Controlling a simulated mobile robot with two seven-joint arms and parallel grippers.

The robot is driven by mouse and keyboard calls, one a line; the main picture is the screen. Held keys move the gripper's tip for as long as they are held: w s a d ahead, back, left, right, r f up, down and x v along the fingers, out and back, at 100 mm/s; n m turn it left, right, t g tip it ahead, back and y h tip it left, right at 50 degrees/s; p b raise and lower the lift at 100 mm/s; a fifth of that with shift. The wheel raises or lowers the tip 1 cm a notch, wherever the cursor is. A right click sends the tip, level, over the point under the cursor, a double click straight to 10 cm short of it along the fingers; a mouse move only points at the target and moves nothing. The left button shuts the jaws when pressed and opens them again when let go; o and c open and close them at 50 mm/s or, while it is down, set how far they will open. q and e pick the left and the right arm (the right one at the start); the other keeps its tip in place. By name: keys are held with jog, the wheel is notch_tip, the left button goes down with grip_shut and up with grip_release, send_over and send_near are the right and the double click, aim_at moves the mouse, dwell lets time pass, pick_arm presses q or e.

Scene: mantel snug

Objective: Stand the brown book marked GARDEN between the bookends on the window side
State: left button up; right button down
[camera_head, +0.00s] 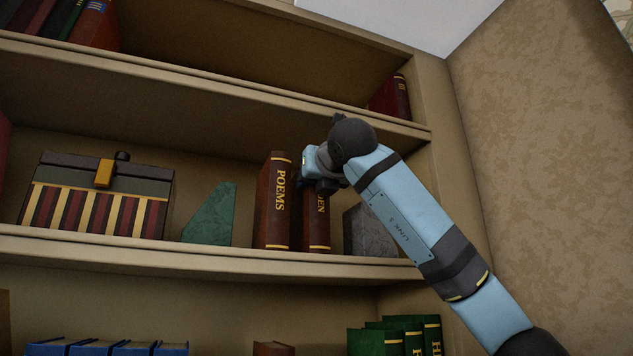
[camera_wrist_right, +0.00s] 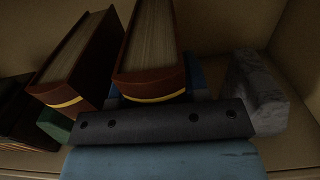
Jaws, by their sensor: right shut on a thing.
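The brown book marked GARDEN (camera_head: 316,222) is upright on the middle shelf, only "DEN" of its title showing below my gripper. Its foot is at the shelf board; I cannot tell whether it bears on it. My right gripper (camera_head: 318,183) is shut on its upper part. In the right wrist view the held book (camera_wrist_right: 152,65) is in the middle. The brown POEMS book (camera_head: 273,205) stands just left of it with a narrow gap. The green bookend (camera_head: 212,215) is further left, the grey stone bookend (camera_head: 367,232) to the right, partly behind my arm.
A striped chest (camera_head: 95,205) with a gold clasp stands at the left of the same shelf (camera_head: 200,255). The shelf above is close over my wrist and holds a red book (camera_head: 392,98). Blue and green books (camera_head: 430,335) stand below. The cabinet's side wall is at right.

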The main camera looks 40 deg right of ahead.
jog(key=shift+w+a, duration=0.15)
jog(key=c, duration=0.6)
grip_release()
jog(key=shift+w+a+f, duration=0.15)
jog(key=shift+w+a, duration=0.05)
jog(key=shift+w, duration=0.2)
pick_arm(q)
jog(key=f+b, duration=0.2)
jog(key=b, duration=0.1)
jog(key=f+b, duration=0.1)
jog(key=b, duration=0.1)
jog(key=shift+w+d+f+m, duration=0.1)
jog(key=shift+w+f+m, duration=0.2)
jog(key=shift+f, duration=0.1)
pick_arm(e)
jog(key=v, duration=1.2)
jog(key=shift+s+d, duration=0.15)
jog(key=shift+s, duration=0.15)
pick_arm(q)
jog(key=shift+s, duration=0.15)
